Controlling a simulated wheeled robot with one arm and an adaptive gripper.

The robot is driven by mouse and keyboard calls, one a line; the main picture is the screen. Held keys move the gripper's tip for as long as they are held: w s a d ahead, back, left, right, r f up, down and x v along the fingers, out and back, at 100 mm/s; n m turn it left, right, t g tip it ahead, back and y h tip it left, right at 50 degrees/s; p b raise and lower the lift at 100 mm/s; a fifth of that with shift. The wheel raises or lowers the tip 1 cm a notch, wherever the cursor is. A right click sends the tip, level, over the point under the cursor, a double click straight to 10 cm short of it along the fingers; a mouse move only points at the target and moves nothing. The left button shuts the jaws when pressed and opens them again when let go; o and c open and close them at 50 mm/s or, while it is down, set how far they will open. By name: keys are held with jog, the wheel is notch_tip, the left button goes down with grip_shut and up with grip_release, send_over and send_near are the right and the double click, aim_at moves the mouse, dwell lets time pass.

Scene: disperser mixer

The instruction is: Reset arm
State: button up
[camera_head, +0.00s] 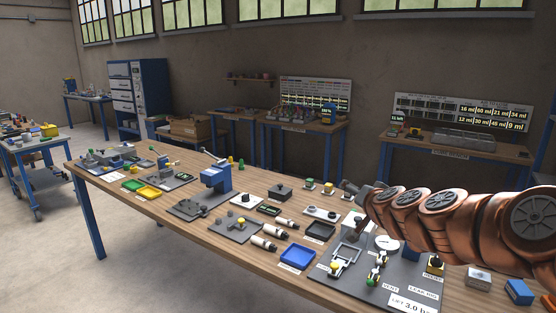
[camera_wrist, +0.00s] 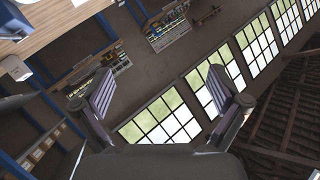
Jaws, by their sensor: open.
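My copper-coloured arm reaches in from the right in the head view, over the right end of the long wooden workbench (camera_head: 140,207). My gripper (camera_head: 352,190) is at its left end, small and dark, above the bench. In the wrist view my gripper (camera_wrist: 160,92) shows two ridged fingers spread wide apart with nothing between them. That view is tilted and looks past the fingers at the wall and windows (camera_wrist: 160,122). The grey panel (camera_head: 395,290) with a gauge, valves and labels lies below my arm. Part of it is hidden by the arm.
Further benches (camera_head: 450,150) stand along the back wall. Open floor (camera_head: 50,245) lies at the left.

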jog(key=s+a+f+n+g+y, duration=0.2)
jog(key=s+a+f+n+g, duration=0.1)
jog(key=s+a, duration=0.5)
jog(key=s+a+f+n+g+y, duration=0.2)
jog(key=s+a+f+n+g, duration=0.15)
jog(key=s+a, duration=0.45)
jog(key=s+d+f+g+h, duration=0.1)
jog(key=s+d+f+g, duration=0.2)
jog(key=s, duration=0.8)
jog(key=s+d+f+g+h, duration=0.2)
jog(key=s+d, duration=0.3)
jog(key=s, duration=0.6)
jog(key=s+d+f+g+h, duration=0.1)
jog(key=s+d+f+g, duration=0.3)
jog(key=s, duration=0.6)
jog(key=shift+s+h, duration=0.4)
jog(key=shift+g, duration=0.25)
